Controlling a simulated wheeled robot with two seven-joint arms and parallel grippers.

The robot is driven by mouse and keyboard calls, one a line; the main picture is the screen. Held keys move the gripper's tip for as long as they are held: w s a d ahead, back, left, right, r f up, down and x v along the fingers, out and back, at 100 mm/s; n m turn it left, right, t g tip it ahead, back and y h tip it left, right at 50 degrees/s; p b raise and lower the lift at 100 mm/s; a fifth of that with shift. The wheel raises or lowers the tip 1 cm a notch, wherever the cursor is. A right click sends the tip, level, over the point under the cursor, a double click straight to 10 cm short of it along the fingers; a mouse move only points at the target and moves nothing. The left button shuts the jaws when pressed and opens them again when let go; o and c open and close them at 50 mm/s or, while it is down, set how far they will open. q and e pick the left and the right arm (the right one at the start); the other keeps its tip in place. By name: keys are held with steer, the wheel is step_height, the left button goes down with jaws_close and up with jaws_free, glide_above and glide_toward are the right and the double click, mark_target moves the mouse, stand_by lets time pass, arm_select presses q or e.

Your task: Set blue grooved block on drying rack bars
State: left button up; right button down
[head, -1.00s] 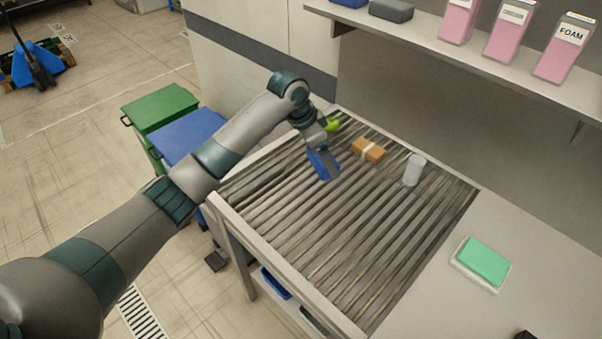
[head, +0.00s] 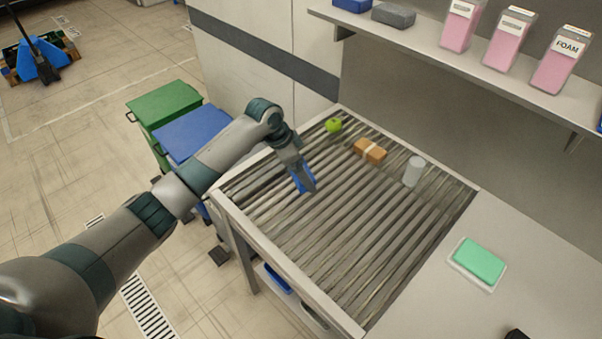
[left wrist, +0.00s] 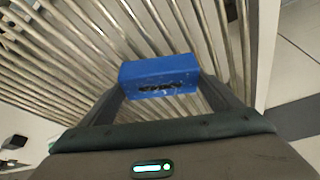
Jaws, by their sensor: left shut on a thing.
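The blue grooved block (head: 304,180) is in my left gripper (head: 302,186), over the left part of the drying rack bars (head: 340,215). In the left wrist view the block (left wrist: 160,72) sits between the two fingers, with a dark marking on the side facing the camera. The left gripper (left wrist: 165,88) is shut on it. Metal bars (left wrist: 60,50) run beneath the block in that view. I cannot tell whether the block touches the bars. My right gripper is not in view.
On the bars are a green round fruit (head: 334,125), a brown wrapped box (head: 370,151) and a pale cylinder (head: 413,171). A green sponge (head: 480,260) lies on the counter at right. A shelf (head: 500,75) with pink bottles overhangs the back. The bars in front are clear.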

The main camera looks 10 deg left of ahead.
arm_select(q)
steer(key=shift+f+p, duration=0.45)
steer(key=shift+f, duration=0.75)
steer(key=shift+f, duration=0.1)
steer(key=o, duration=1.3)
steer(key=shift+r, duration=0.2)
steer(key=shift+b+v, duration=1.7)
steer(key=shift+v, duration=4.2)
steer(key=shift+s+a+f, duration=0.1)
steer(key=shift+s+f, duration=0.05)
